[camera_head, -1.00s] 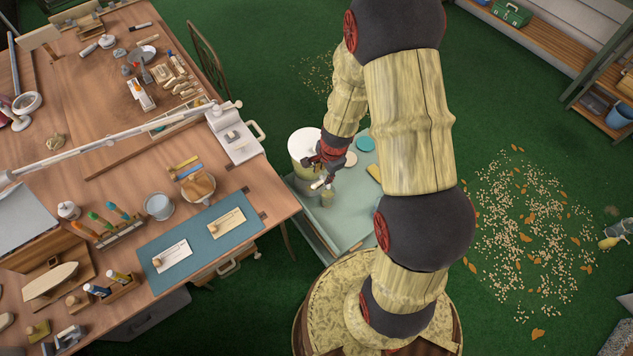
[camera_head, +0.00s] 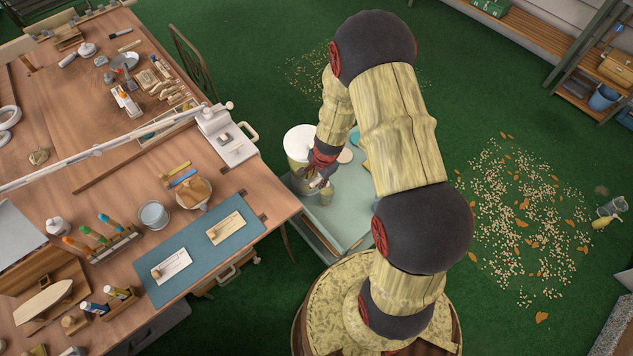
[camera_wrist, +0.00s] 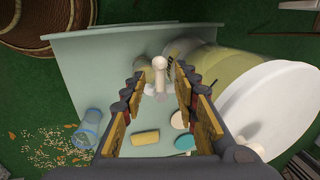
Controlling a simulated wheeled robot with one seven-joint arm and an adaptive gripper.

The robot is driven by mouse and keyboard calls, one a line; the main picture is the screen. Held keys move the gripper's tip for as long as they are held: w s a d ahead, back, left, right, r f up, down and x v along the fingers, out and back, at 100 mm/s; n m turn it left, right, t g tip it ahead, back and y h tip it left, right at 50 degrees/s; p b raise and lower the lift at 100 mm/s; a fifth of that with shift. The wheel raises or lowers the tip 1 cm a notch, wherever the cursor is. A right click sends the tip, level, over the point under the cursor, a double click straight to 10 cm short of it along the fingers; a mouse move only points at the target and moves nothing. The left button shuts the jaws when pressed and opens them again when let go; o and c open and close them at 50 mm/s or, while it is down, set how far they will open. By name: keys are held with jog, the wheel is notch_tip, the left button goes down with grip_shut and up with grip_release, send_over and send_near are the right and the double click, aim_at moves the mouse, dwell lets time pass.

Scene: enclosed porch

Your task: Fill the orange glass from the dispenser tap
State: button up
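The dispenser is a wide pale drum with a white lid (camera_head: 299,139) on a light green cart top (camera_head: 340,222). In the wrist view its yellowish body (camera_wrist: 207,72) and lid (camera_wrist: 270,108) fill the right side. My gripper (camera_head: 319,181) is beside the drum's front. In the wrist view its fingers (camera_wrist: 160,76) are apart, with a pale knob-like piece, seemingly the tap (camera_wrist: 159,65), showing between them; contact cannot be told. A small dull greenish glass (camera_head: 327,193) stands just below my gripper in the head view. No glass looks clearly orange.
In the wrist view, a yellow block (camera_wrist: 145,138), a teal disc (camera_wrist: 185,143) and a blue-rimmed clear vessel (camera_wrist: 88,126) show. A cluttered wooden workbench (camera_head: 120,160) stands left of the cart. Scattered seeds and leaves (camera_head: 520,215) lie on the green floor.

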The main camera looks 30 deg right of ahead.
jog(key=shift+w+f, duration=0.15)
jog(key=shift+f, duration=0.55)
jog(key=c, duration=0.3)
jog(key=c, duration=0.4)
grip_shut()
